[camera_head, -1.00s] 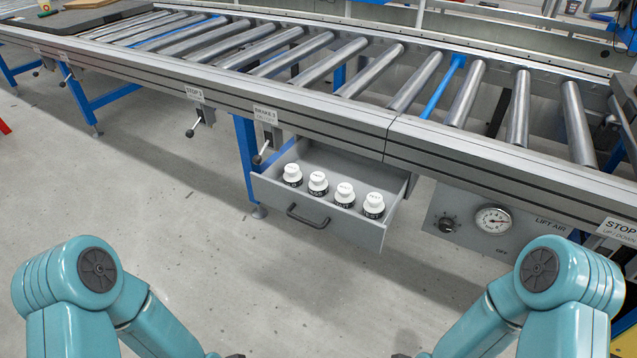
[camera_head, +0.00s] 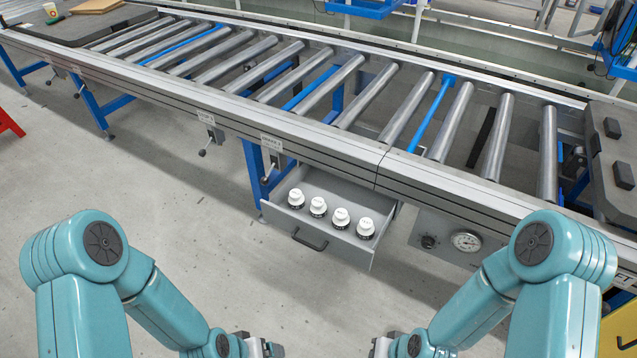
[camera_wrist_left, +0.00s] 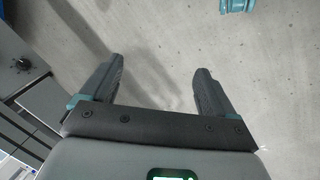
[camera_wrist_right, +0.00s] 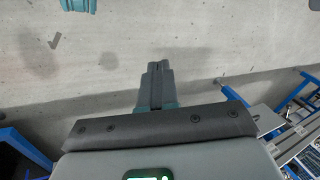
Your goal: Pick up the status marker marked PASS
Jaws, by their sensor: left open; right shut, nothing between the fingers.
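Several white knob-shaped status markers with dark lettered bands stand upright in a row in an open grey drawer (camera_head: 335,243) under the conveyor. From left to right they are the first marker (camera_head: 296,198), second marker (camera_head: 318,207), third marker (camera_head: 340,217) and last marker (camera_head: 366,228). Their lettering is too small to read, so I cannot tell which says PASS. My left gripper (camera_wrist_left: 157,80) is open and empty over the floor. My right gripper (camera_wrist_right: 158,66) is shut and empty. In the head view both sit at the bottom edge, below and apart from the drawer.
The roller conveyor (camera_head: 270,135) runs above the drawer. A control panel with a gauge (camera_head: 466,241) and a black knob (camera_head: 428,241) hangs right of the drawer. Brake levers (camera_head: 266,179) hang to its left. The floor (camera_head: 190,235) in front is clear.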

